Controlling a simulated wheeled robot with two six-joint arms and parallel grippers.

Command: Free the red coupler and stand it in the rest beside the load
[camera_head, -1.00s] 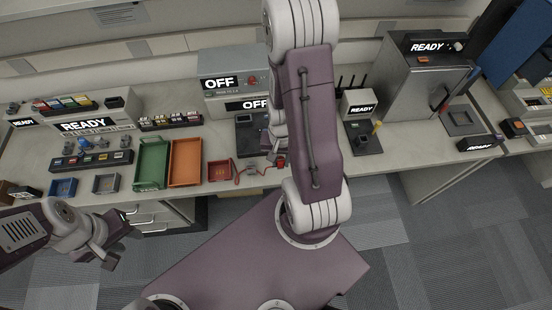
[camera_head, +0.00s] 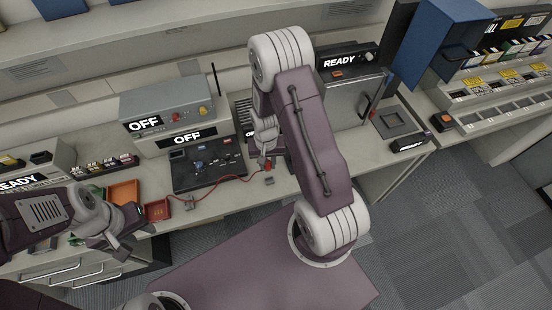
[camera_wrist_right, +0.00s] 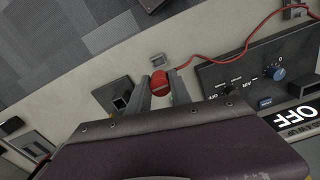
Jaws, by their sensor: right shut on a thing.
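My right gripper (camera_wrist_right: 161,92) is shut on the red coupler (camera_wrist_right: 160,83), whose round red end shows between the two fingers. In the head view the red coupler (camera_head: 267,166) hangs below my right gripper (camera_head: 266,158), over the front of the bench. A red cable (camera_head: 228,181) runs left from it. A small grey block (camera_wrist_right: 157,60) lies just beyond the fingertips and may be the rest; I cannot tell.
A black panel with knobs (camera_head: 208,170) lies below the grey OFF units (camera_head: 165,112). A small grey fitting (camera_head: 190,203) sits on the cable's left part. A red tray (camera_head: 157,209) and an orange tray (camera_head: 123,193) stand left. My right arm hides part of the bench.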

